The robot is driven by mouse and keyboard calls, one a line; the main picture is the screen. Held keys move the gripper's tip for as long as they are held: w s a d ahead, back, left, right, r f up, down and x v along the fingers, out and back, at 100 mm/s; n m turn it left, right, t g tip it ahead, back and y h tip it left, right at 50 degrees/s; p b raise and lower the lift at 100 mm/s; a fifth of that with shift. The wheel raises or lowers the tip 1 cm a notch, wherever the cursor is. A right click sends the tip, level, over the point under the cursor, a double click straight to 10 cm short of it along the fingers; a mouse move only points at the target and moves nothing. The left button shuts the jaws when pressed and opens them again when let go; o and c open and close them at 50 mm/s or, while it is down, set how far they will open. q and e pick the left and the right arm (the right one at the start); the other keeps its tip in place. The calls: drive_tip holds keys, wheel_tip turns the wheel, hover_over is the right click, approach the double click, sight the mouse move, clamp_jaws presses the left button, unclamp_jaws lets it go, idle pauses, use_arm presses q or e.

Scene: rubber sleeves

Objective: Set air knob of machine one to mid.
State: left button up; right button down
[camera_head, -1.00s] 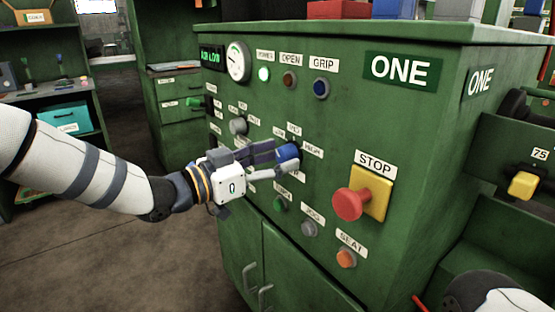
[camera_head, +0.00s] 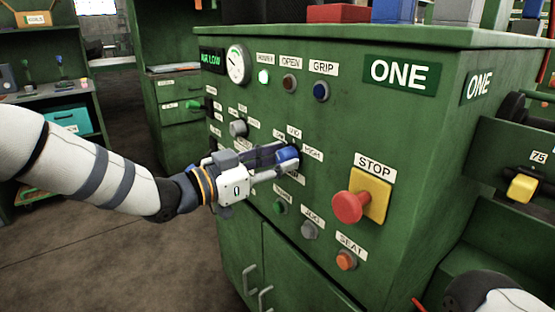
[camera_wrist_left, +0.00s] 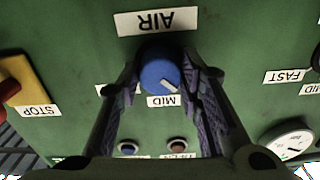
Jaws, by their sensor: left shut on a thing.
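The air knob (camera_head: 286,158) is a round blue dial on the green front panel of machine one (camera_head: 330,115). In the left wrist view, which shows the panel upside down, the knob (camera_wrist_left: 161,75) has a white pointer mark aimed at lower right, beside the right end of the MID label (camera_wrist_left: 167,101). The AIR label (camera_wrist_left: 159,21) is above it there. My left gripper (camera_head: 282,161) is shut on the knob, one finger on each side. The small display (camera_head: 211,60) reads AIR LOW. My right gripper is out of view.
A red stop button (camera_head: 348,207) on a yellow plate sticks out to the right of the knob. A green button (camera_head: 279,207) and grey button (camera_head: 309,230) sit below. A grey knob (camera_head: 238,128) and a gauge (camera_head: 237,64) are at upper left.

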use_arm(q)
drive_tip(key=m+p, duration=0.1)
drive_tip(key=m, duration=0.4)
drive_tip(key=shift+r, duration=0.1)
drive_tip(key=shift+m+p, duration=0.6)
drive_tip(key=shift+m, duration=1.2)
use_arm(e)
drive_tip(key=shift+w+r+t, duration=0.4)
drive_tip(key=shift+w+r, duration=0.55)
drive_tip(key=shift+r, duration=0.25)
use_arm(q)
drive_tip(key=o, duration=1.2)
drive_tip(key=shift+c, duration=0.2)
drive_tip(key=shift+a, duration=0.1)
